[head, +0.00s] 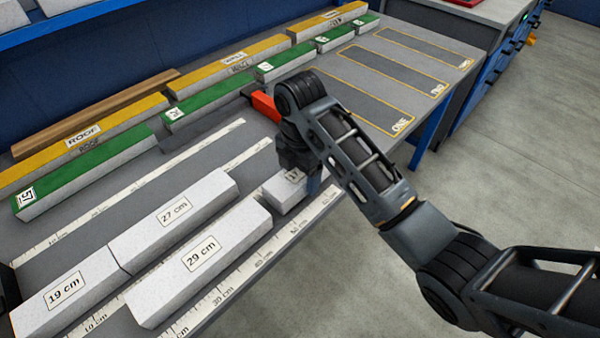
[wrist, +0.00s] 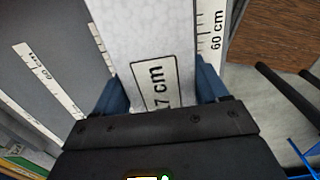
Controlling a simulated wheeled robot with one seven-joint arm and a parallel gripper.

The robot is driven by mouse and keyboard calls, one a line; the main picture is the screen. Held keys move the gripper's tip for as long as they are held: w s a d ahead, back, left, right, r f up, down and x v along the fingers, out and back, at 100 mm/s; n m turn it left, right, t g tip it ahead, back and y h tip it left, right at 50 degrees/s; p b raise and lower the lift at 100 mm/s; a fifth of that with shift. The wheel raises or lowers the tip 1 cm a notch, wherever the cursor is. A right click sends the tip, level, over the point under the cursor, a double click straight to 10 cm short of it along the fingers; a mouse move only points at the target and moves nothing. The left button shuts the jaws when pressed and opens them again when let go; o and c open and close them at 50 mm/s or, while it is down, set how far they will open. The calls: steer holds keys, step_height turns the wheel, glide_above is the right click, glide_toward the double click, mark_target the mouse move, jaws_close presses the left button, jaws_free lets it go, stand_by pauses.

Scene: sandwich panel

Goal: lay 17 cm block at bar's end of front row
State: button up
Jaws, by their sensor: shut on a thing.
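The white 17 cm block (head: 283,196) is at the right end of the front row, just past the 29 cm block (head: 200,266). My gripper (head: 306,182) is shut on it from above, and its dark body hides the block's far part. In the wrist view the block (wrist: 150,35) runs up between the blue fingers of my gripper (wrist: 160,88), with its label partly cut off. I cannot tell whether the block touches the 29 cm block or rests fully on the bench. The front scale strip (head: 262,262) runs along the row's near side.
Behind the front row lie the 27 cm block (head: 173,214) and the 19 cm block (head: 66,292). A red piece (head: 264,106) stands behind my gripper. Green-topped (head: 90,172) and yellow-topped bars (head: 95,138) line the back. Dark outlined pads (head: 365,98) lie empty at the right.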

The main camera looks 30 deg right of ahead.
steer(key=shift+f, duration=0.55)
steer(key=o, duration=1.1)
step_height(320, 180, up, 6)
steer(key=shift+r+p, duration=0.1)
steer(key=shift+p, duration=0.35)
steer(key=shift+r+p, duration=0.8)
steer(key=shift+p, duration=0.05)
steer(key=shift+s+f, duration=0.1)
